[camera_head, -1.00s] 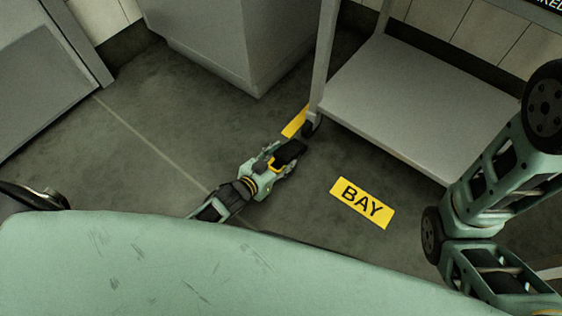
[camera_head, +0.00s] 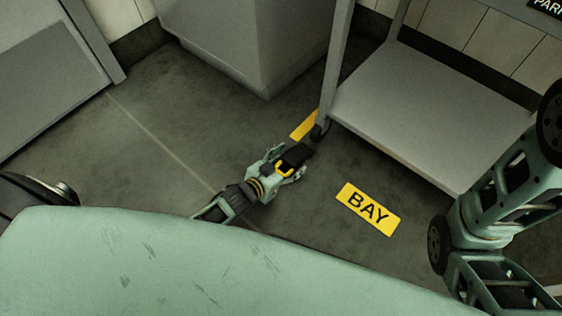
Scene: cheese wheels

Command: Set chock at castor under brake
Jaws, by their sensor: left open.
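The castor (camera_head: 318,132) is a small dark wheel at the foot of the grey cart's near leg. A black chock (camera_head: 296,155) with a yellow part (camera_head: 284,169) lies just short of it, its far end close to the wheel; I cannot tell whether they touch. My left gripper (camera_head: 289,160), pale green, is low at the floor with its fingers open on either side of the chock. The fingers hide part of the chock. No brake can be made out. My right arm shows at the right edge, but its gripper is out of view.
The cart's lower shelf (camera_head: 425,108) overhangs the floor right of the castor. A yellow floor strip (camera_head: 304,125) lies beside the castor, and a yellow BAY label (camera_head: 368,209) lies on open floor. A grey cabinet (camera_head: 245,45) stands behind; another grey unit (camera_head: 45,80) is at left.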

